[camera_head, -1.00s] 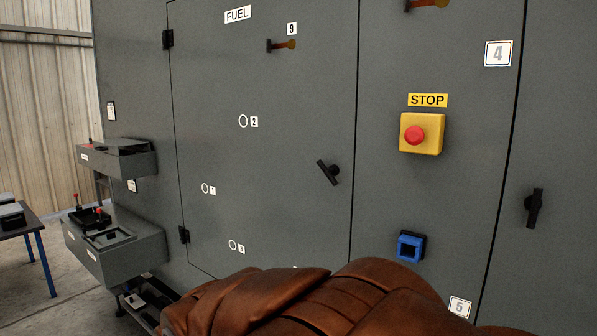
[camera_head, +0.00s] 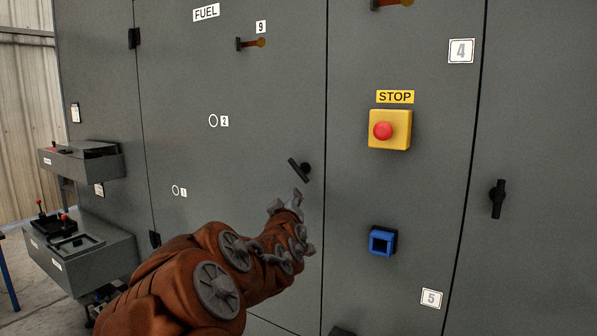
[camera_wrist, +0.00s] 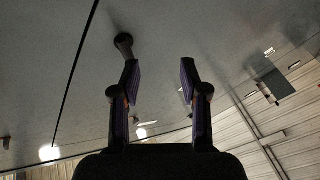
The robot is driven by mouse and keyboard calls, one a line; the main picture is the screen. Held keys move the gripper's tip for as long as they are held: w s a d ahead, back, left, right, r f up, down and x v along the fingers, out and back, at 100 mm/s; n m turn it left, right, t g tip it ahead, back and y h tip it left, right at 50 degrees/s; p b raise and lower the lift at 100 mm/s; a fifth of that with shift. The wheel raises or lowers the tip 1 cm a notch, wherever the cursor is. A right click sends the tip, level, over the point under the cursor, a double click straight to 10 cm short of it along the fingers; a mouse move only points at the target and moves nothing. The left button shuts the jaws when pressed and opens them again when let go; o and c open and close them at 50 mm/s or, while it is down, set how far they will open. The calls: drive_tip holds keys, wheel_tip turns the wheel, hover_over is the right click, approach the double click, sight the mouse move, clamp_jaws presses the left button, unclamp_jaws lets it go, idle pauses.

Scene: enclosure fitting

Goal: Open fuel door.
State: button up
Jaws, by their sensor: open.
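The fuel door (camera_head: 235,75) is a grey panel labelled FUEL (camera_head: 206,12), with hinges on its left edge. It stands shut, flush with the cabinet. Its black handle (camera_head: 300,170) is near the right edge and tilted, its bar running up and left from the pivot. My gripper (camera_head: 286,202) is open and empty, just below the handle in the head view. In the wrist view, my gripper (camera_wrist: 159,70) has its two fingers apart. The handle's round end (camera_wrist: 123,42) shows just beyond the left fingertip; whether they touch I cannot tell.
To the right are a yellow box with a red STOP button (camera_head: 390,130), a blue square socket (camera_head: 382,241) and another black handle (camera_head: 498,198). A small lever (camera_head: 250,43) is above. Grey shelf boxes (camera_head: 85,250) jut out at the left.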

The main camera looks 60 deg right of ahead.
sight(298, 171)
drive_tip(key=shift+w+d+r+n+t+h+p, duration=0.35)
drive_tip(key=shift+w+d+r, duration=0.2)
drive_tip(key=shift+d+r, duration=0.75)
drive_tip(key=shift+w+d+r+n+t+h+p, duration=0.35)
drive_tip(key=shift+w+d+r, duration=0.3)
drive_tip(key=shift+d, duration=1.2)
drive_tip(key=shift+w+d+r+n+t+h+p, duration=0.25)
drive_tip(key=shift+w+d+r+p, duration=0.2)
drive_tip(key=shift+d+r, duration=0.9)
drive_tip(key=shift+d+f, duration=0.2)
drive_tip(key=shift+c, duration=0.4)
clamp_jaws()
drive_tip(key=shift+d, duration=0.1)
